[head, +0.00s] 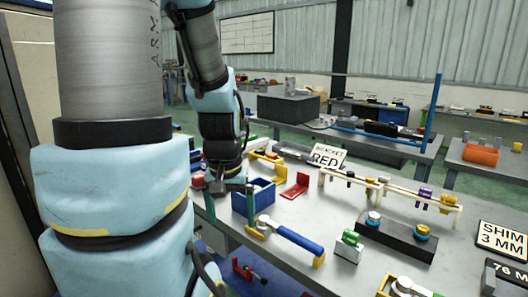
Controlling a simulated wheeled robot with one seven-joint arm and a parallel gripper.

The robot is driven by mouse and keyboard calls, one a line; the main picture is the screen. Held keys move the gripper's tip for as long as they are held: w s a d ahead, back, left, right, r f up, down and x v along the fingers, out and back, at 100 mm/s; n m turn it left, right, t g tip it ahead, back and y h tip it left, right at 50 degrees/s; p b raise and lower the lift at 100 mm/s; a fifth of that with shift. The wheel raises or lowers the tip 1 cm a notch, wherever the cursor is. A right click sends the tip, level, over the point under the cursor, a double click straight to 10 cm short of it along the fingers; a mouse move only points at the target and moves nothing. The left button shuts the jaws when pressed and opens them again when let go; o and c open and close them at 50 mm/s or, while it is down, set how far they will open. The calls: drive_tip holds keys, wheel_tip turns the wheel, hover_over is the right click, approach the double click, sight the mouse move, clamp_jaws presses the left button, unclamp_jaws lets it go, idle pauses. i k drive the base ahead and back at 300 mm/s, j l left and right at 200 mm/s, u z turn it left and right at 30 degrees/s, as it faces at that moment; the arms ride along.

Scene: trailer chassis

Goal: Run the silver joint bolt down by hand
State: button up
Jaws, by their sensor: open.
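My gripper (231,190) hangs pointing down at the left end of the bench, beside a blue bin (240,204). Its two dark fingers are apart and I see nothing between them. A pale beige frame (405,188), which looks like the trailer chassis, stands across the bench to the right, with small silver, gold, purple and green parts on it. A dark block (395,236) in front of it carries a silver-topped piece with a blue ring (374,218) and a gold-topped one (422,232). I cannot tell which silver piece is the joint bolt.
A blue-handled tool (298,240) lies in front of the bin. A red bracket (296,186), a "RED" sign (327,157), a green-topped piece (350,238) and a "SHIM 3 MM" sign (502,238) also stand on the grey bench. Bare bench shows between them.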

sight(374, 219)
drive_tip(key=z, duration=1)
drive_tip(key=i+l+u, duration=0.1)
drive_tip(key=u, duration=0.25)
drive_tip(key=i+l+u, duration=0.1)
drive_tip(key=u, duration=0.2)
drive_tip(key=i+l+u, duration=0.2)
drive_tip(key=u, duration=0.15)
